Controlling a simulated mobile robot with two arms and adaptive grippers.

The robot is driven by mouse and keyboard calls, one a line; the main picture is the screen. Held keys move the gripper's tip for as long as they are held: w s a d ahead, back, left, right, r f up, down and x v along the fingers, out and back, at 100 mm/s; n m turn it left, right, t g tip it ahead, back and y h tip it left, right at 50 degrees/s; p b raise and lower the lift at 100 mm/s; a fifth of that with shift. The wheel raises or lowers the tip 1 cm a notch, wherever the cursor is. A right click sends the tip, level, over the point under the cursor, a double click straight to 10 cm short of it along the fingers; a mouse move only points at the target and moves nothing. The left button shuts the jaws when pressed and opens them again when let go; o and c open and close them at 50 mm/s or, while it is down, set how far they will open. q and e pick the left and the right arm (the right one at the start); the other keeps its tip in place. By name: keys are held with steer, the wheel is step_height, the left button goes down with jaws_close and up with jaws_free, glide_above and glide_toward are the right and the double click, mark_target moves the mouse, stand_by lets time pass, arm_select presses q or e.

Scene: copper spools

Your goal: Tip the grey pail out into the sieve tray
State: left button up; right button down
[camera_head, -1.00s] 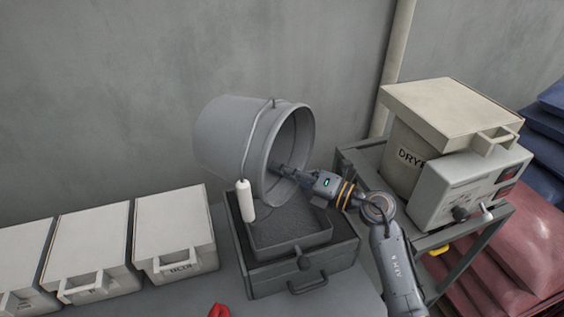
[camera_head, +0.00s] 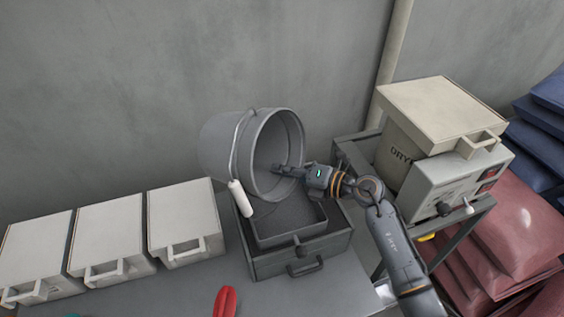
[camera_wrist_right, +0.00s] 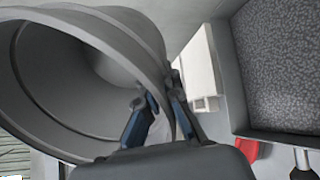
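The grey pail (camera_head: 220,150) lies tilted on its side above the sieve tray (camera_head: 292,239), its open mouth facing front right. The part of its inside that shows looks empty. Its wire handle hangs in front with a white grip. The tray holds an even layer of dark grey granules; in the right wrist view its wall (camera_wrist_right: 226,70) and granules show at right. My right gripper (camera_head: 278,170) is at the pail's mouth. In the right wrist view the pail's rim passes between its fingers (camera_wrist_right: 160,105), which are shut on it. My left gripper is out of view.
The tray sits on a dark drawer box (camera_head: 303,260). Several white lidded boxes (camera_head: 182,222) stand left on the grey table. A red object (camera_head: 225,301) lies in front. A cart with a dryer (camera_head: 440,125) stands right, beside stacked red and blue sacks (camera_head: 510,215).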

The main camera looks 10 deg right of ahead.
steer(key=shift+r+g+h, duration=0.25)
steer(key=shift+g+h, duration=0.05)
steer(key=shift+h, duration=0.1)
steer(key=g+h, duration=0.2)
steer(key=shift+w+r+h+b, duration=0.1)
steer(key=shift+r+h+b, duration=0.2)
steer(key=shift+h, duration=0.1)
steer(key=g+h, duration=0.2)
steer(key=h, duration=0.1)
steer(key=shift+w+r+g, duration=0.1)
steer(key=shift+g, duration=0.2)
steer(key=g+h, duration=0.3)
steer(key=h, duration=0.1)
steer(key=shift+r, duration=0.25)
steer(key=shift+a+f+g+h, duration=0.1)
steer(key=shift+g+h, duration=0.3)
steer(key=shift+g, duration=0.1)
steer(key=shift+s, duration=0.2)
